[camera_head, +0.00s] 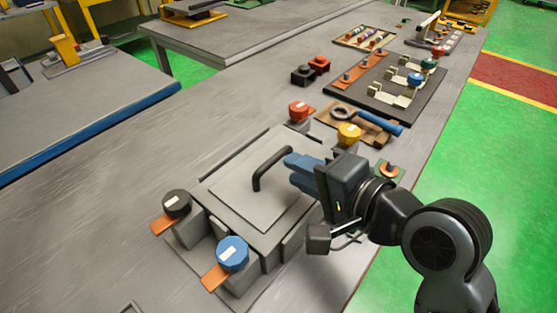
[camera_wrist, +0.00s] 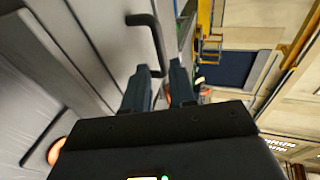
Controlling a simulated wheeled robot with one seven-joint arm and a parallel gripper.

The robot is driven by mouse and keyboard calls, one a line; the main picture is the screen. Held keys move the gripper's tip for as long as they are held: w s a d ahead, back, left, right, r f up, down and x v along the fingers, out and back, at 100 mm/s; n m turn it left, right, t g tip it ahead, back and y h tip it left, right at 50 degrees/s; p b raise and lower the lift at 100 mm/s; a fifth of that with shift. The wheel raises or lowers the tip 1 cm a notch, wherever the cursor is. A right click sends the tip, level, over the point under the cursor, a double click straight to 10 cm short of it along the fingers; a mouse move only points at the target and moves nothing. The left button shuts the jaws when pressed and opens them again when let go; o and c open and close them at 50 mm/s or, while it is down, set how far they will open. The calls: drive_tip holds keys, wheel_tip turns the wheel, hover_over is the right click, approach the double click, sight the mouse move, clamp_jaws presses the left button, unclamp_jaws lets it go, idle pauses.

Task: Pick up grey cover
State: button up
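The grey cover (camera_head: 246,207) is a flat square plate with a black arched handle (camera_head: 262,168), lying on a grey block on the workbench. My gripper (camera_head: 290,164) is over the cover's right part, with its blue-grey fingertips close to the handle's far end. In the wrist view the handle (camera_wrist: 151,28) stands out from the cover (camera_wrist: 97,22) just beyond the fingertips. My gripper (camera_wrist: 158,70) is open there, with a gap between the fingers. I cannot tell whether the handle's end lies between them or touches them.
Black (camera_head: 176,204), blue (camera_head: 232,253), red (camera_head: 299,110) and yellow (camera_head: 348,133) knobs stand on clamps at the block's corners. A brown board with a ring tool (camera_head: 342,113) and a black fixture board (camera_head: 376,96) lie behind. The bench left of the block is clear.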

sight(276, 161)
drive_tip(key=x, duration=0.7)
drive_tip(key=shift+s+a+p, duration=0.1)
drive_tip(key=shift+p, duration=0.3)
clamp_jaws()
drive_tip(key=shift+r, duration=0.1)
